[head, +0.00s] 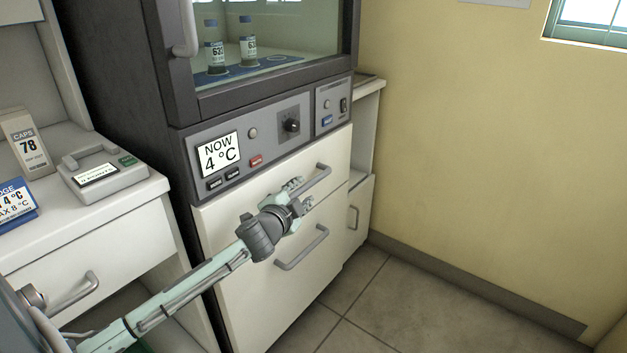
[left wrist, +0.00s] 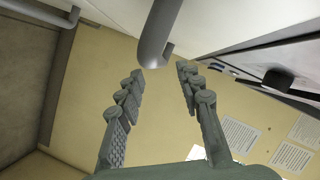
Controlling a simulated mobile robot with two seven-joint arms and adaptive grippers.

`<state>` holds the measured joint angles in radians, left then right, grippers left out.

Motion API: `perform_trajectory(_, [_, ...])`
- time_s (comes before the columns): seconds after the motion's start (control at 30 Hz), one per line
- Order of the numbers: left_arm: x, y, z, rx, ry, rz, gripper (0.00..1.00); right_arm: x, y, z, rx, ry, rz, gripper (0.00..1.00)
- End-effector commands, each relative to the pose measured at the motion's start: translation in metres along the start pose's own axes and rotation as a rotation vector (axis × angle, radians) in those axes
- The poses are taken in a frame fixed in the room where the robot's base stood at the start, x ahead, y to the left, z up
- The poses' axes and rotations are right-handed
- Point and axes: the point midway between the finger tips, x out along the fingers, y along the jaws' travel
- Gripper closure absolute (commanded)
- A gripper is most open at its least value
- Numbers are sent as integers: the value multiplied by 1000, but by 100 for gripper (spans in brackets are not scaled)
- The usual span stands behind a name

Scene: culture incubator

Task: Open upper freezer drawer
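The white upper freezer drawer (head: 228,220) sits shut under the control panel. Its grey bar handle (head: 318,177) is near the drawer's right side. My left gripper (head: 300,194) is at this handle, near its lower-left part. In the left wrist view, my left gripper (left wrist: 160,70) is open, its two fingers apart. The end of the grey handle (left wrist: 158,38) lies just ahead of and between the fingertips. I cannot tell whether a finger touches it. My right gripper is not in view.
A second bar handle (head: 303,248) is on the lower drawer, just below my gripper. The control panel (head: 262,145) reads "NOW 4 °C". A glass-door cabinet holding bottles is above. A counter (head: 110,213) stands left. Floor (head: 400,300) at right is clear.

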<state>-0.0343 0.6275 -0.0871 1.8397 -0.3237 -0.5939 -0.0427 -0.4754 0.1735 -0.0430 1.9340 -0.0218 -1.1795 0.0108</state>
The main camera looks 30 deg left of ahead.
Motion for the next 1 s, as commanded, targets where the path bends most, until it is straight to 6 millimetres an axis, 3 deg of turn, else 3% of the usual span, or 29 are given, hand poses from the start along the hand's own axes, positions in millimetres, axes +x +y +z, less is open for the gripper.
perform_trajectory(0.2, [36, 0, 0, -2, -2, -1, 64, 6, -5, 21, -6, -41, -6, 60])
perform_trajectory(0.4, [61, 0, 0, -3, -2, 0, 64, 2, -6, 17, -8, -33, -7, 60])
perform_trajectory(0.77, [70, 1, 1, -2, -3, 2, 64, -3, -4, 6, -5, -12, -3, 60])
perform_trajectory(1.0, [70, 1, 1, -2, -2, 2, 90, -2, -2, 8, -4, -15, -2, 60])
